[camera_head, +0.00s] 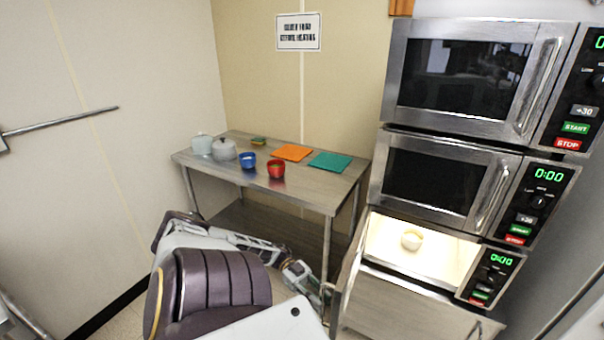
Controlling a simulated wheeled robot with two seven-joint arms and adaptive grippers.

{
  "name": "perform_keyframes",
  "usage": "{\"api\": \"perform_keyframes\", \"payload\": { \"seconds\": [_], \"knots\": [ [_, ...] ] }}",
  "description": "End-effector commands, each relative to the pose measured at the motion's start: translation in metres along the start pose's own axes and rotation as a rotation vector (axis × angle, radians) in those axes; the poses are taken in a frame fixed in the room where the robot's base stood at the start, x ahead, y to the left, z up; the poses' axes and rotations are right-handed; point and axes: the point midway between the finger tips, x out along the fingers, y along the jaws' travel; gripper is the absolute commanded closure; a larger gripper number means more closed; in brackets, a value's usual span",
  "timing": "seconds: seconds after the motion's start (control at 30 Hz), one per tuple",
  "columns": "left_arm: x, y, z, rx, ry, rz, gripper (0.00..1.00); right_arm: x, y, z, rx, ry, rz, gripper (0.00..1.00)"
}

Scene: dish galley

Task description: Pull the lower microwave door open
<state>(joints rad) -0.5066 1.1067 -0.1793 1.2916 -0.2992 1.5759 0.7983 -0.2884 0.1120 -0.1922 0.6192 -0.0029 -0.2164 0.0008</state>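The lower microwave (492,277) is at the bottom of a stack at the right. Its lit interior shows, with a pale round item (412,240) inside. Its door (348,268) stands open, swung out at the left side and seen nearly edge-on. My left arm reaches in from the lower left, and my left gripper (326,291) is at the door's outer lower part. The fingers are small and partly hidden, so I cannot tell whether they are shut on the door or its handle. My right gripper is not in view.
Two shut microwaves, the middle (435,180) and the top (465,78), sit above. A steel table (232,176) behind my arm holds pots, a blue bowl (247,160), a red bowl (276,169), an orange mat (292,152) and a green mat (330,162). A metal rail (62,120) is on the left wall.

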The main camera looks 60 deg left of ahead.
Motion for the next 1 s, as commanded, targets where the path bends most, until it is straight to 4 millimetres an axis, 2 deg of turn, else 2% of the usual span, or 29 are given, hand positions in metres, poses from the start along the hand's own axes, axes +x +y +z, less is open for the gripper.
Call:
{"api": "perform_keyframes", "payload": {
  "seconds": [0.6,1.0],
  "knots": [
    [-0.062,-0.001,0.0,0.002,-0.001,-0.002,0.77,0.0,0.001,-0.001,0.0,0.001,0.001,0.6],
    [-0.094,-0.001,0.0,0.002,-0.001,-0.001,0.77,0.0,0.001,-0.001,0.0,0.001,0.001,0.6]
  ]
}}
